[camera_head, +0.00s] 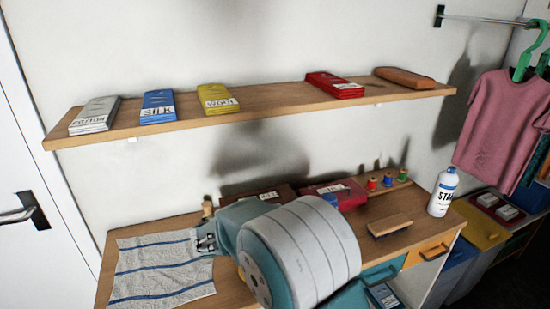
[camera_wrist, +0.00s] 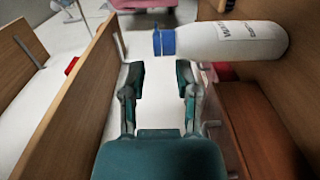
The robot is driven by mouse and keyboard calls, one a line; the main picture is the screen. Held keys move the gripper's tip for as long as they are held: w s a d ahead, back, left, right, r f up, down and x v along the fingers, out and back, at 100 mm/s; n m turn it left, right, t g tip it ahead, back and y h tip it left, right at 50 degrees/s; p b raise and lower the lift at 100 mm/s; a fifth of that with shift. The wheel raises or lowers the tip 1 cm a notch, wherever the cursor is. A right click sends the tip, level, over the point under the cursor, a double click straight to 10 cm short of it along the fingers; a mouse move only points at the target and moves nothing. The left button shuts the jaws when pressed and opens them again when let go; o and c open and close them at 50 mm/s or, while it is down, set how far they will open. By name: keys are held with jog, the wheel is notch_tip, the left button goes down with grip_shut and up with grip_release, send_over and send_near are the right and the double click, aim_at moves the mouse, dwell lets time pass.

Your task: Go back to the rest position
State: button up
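My gripper (camera_wrist: 160,72) shows in the wrist view with its two dark fingers apart and nothing between them. A white bottle with a blue cap (camera_wrist: 235,41) lies across the picture beyond the fingertips, apart from them. In the head view my teal and white arm fills the lower middle and hides part of the desk. My gripper (camera_head: 206,241) seems to be at its left end, by the striped cloth (camera_head: 160,268); its fingers are too small to read there.
A wooden shelf (camera_head: 285,98) on the wall carries several fabric packets. On the desk are a brush (camera_head: 390,225), a white bottle (camera_head: 442,192), thread spools (camera_head: 387,179) and a red box (camera_head: 350,196). A pink shirt (camera_head: 500,120) hangs at right; a door handle (camera_head: 30,212) is at left.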

jog(key=s+d+r+m+g+y, duration=0.25)
jog(key=s+d+g+y, duration=0.35)
jog(key=s+d, duration=0.5)
jog(key=s+a+r+t+y, duration=0.1)
jog(key=s+a+t+y, duration=0.1)
jog(key=s+t+y, duration=0.4)
jog(key=s+m+y, duration=0.1)
jog(key=s+y, duration=0.4)
jog(key=s, duration=0.3)
jog(key=shift+s, duration=0.25)
